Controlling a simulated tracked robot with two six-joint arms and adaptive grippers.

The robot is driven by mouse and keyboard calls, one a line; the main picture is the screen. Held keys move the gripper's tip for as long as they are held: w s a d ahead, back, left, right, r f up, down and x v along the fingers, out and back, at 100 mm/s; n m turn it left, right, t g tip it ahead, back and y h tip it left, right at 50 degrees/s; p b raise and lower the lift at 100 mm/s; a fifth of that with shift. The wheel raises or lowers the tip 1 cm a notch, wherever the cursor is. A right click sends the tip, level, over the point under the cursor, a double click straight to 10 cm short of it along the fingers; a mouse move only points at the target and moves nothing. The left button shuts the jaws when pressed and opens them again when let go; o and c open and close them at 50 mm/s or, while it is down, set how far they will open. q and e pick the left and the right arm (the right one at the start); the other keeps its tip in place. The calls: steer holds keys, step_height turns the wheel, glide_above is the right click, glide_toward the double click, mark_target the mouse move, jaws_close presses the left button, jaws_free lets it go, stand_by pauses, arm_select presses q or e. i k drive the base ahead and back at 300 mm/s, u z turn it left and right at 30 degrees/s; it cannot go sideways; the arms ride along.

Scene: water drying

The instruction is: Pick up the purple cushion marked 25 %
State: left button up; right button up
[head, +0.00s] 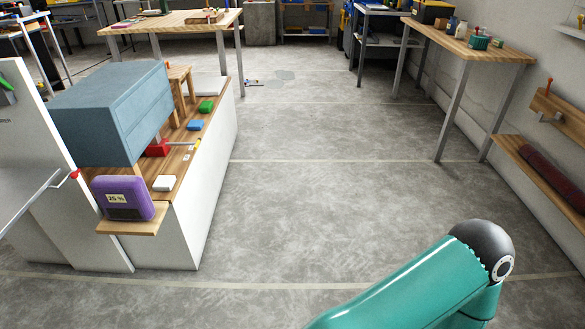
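The purple cushion (128,200) carries a pale label reading 25 %. It rests on a small wooden ledge (132,226) at the front end of a white cabinet, on the left of the head view. Its front faces me and its left edge is close to a white panel. No gripper is near it in view. A teal link of my own arm shows at the bottom right, and its gripper is out of frame. My other arm does not show.
A large blue-grey box (95,120) sits above and behind the cushion. A white block (164,183), a blue block (196,125) and a green block (206,106) lie on the cabinet top. The concrete floor (320,190) in the middle is clear. A wooden table (475,45) stands at right.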

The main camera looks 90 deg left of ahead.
mark_target(119, 197)
steer(key=z, duration=0.15)
steer(key=i, duration=0.2)
steer(key=u, duration=2.95)
steer(key=i, duration=0.25)
steer(key=u, duration=1.75)
steer(key=k, duration=0.55)
steer(key=u, duration=0.4)
steer(key=i, duration=1.6)
steer(key=z, duration=0.45)
